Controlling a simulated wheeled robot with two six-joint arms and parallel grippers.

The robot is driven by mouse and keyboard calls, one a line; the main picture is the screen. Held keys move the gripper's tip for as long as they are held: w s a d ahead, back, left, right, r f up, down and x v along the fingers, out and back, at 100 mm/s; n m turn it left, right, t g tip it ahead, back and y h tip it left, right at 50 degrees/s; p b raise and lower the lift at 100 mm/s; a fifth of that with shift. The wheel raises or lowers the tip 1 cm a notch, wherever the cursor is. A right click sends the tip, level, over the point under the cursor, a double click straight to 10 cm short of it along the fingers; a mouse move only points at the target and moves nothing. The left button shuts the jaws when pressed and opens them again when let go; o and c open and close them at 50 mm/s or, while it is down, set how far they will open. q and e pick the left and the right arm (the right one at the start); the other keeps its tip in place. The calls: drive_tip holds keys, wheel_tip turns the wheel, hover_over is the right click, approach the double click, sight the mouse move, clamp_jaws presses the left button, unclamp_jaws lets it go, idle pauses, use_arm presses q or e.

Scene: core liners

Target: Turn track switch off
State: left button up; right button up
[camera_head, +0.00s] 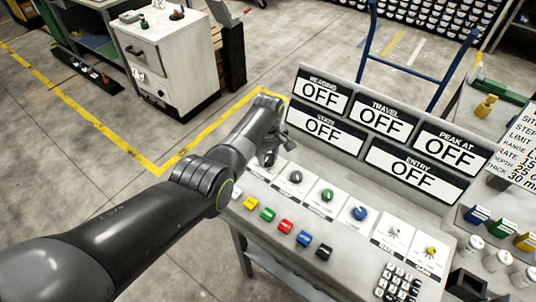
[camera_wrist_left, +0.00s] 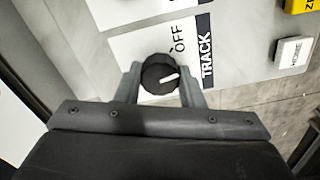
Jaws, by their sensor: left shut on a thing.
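The track switch (camera_wrist_left: 160,75) is a round black knob with a white pointer line, on a white plate marked TRACK and OFF in the left wrist view. Its pointer is turned away from the OFF mark. My left gripper (camera_wrist_left: 160,90) has its two fingers on either side of the knob and is shut on it. In the head view my left gripper (camera_head: 270,150) is at the left end of the row of knobs and mostly hides the track switch. My right gripper is not in view.
The console (camera_head: 335,225) carries more knobs, including a green one (camera_head: 327,195) and a blue one (camera_head: 360,213), coloured buttons (camera_head: 286,226) and a keypad (camera_head: 398,283). Several OFF displays (camera_head: 383,121) stand behind. A white cabinet (camera_head: 165,60) is on the floor beyond.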

sight(268, 157)
use_arm(q)
drive_tip(key=n, duration=0.6)
drive_tip(key=shift+w+r+n, duration=0.1)
drive_tip(key=shift+n, duration=0.2)
idle(0.5)
drive_tip(key=o, duration=1)
drive_tip(key=shift+p, duration=0.3)
drive_tip(key=shift+r, duration=0.3)
wheel_tip(268, 157, up, 5)
drive_tip(key=shift+f+p, duration=0.1)
drive_tip(key=shift+p, duration=0.65)
wheel_tip(268, 157, up, 12)
drive_tip(key=b, duration=0.1)
drive_tip(key=shift+f, duration=0.15)
